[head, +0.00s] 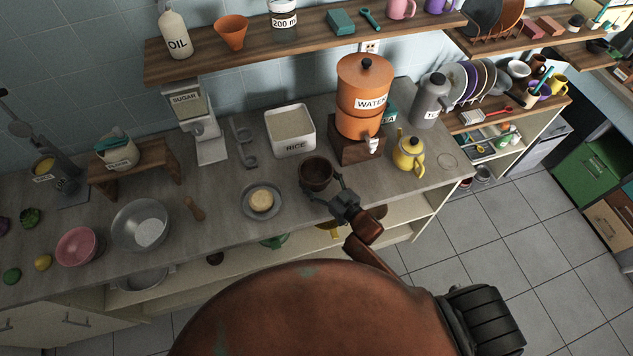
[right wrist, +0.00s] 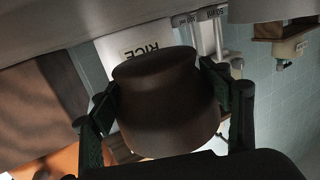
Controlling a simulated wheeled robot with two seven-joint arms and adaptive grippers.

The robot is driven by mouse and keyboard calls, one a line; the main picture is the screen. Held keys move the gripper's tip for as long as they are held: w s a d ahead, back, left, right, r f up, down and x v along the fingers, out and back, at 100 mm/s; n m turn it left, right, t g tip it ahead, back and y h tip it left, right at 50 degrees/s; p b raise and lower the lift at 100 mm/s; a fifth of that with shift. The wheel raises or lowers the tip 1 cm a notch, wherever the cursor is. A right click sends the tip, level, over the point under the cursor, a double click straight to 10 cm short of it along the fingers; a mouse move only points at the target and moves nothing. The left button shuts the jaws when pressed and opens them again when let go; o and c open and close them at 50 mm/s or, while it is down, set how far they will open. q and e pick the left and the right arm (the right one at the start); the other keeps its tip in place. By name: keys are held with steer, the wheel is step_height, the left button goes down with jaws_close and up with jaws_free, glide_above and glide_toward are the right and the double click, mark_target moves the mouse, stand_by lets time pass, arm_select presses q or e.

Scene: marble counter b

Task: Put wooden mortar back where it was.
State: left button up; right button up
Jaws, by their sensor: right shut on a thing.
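The wooden mortar (head: 316,173) is a dark brown round cup, at the front of the grey counter in the head view. My right gripper (head: 325,190) is shut on it, with a finger on either side. The right wrist view shows the mortar (right wrist: 165,105) filling the space between the two dark fingers of the gripper (right wrist: 165,90). The head view does not show clearly whether its base touches the counter. A small brown wooden pestle-like piece (head: 195,209) lies on the counter to the left. My left gripper is not in view.
A plate with a round pale item (head: 262,201) sits left of the mortar. The rice bin (head: 290,130) stands behind it, the water dispenser (head: 362,100) behind right.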

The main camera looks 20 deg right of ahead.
steer(key=shift+w+d+f, duration=0.1)
steer(key=shift+w+f, duration=0.1)
steer(key=shift+f, duration=1.45)
steer(key=shift+f, duration=0.2)
steer(key=o, duration=1.5)
steer(key=shift+c, duration=0.2)
steer(key=shift+r, duration=0.1)
steer(key=v, duration=1.2)
